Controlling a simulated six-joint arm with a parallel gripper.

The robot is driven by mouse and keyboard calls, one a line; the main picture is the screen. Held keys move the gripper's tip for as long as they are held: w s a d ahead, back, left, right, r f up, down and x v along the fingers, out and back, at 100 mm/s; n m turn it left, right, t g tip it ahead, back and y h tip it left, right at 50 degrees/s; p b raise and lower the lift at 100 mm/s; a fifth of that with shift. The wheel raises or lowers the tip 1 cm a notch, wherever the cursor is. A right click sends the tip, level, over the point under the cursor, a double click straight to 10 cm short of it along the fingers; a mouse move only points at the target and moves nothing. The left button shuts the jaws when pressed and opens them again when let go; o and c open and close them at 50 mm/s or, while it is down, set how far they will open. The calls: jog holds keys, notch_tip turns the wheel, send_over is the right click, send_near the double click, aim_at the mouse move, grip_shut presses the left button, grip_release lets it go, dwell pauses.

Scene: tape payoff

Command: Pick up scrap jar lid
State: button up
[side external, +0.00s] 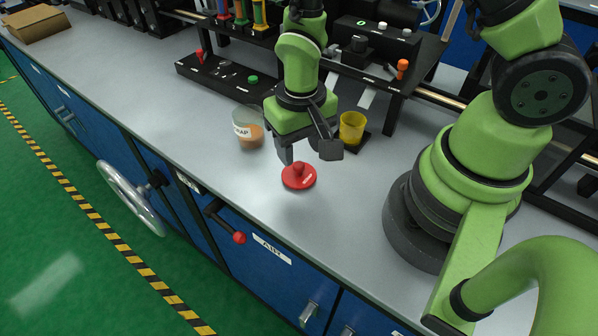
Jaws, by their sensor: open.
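The scrap jar lid (299,178) is a red disc with a raised knob. It lies flat on the grey bench top near the front edge. My gripper (308,157) is open and points down just above the lid, with its fingers apart. I cannot tell how high the fingertips are over the knob. The scrap jar (248,130) is a clear jar with a white label and brownish contents. It stands open on the bench, behind and to the left of the lid.
A yellow cup (352,128) stands on a dark base right of my gripper. A black control panel (222,77) with a red lever and green button is at the back left. A red-knobbed handle (239,238) sticks out below the bench edge. The bench left of the jar is clear.

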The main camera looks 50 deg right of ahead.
aim_at(299, 165)
jog(key=shift+w+f, duration=0.1)
jog(key=shift+f, duration=2.3)
jog(key=shift+c, duration=0.2)
grip_shut()
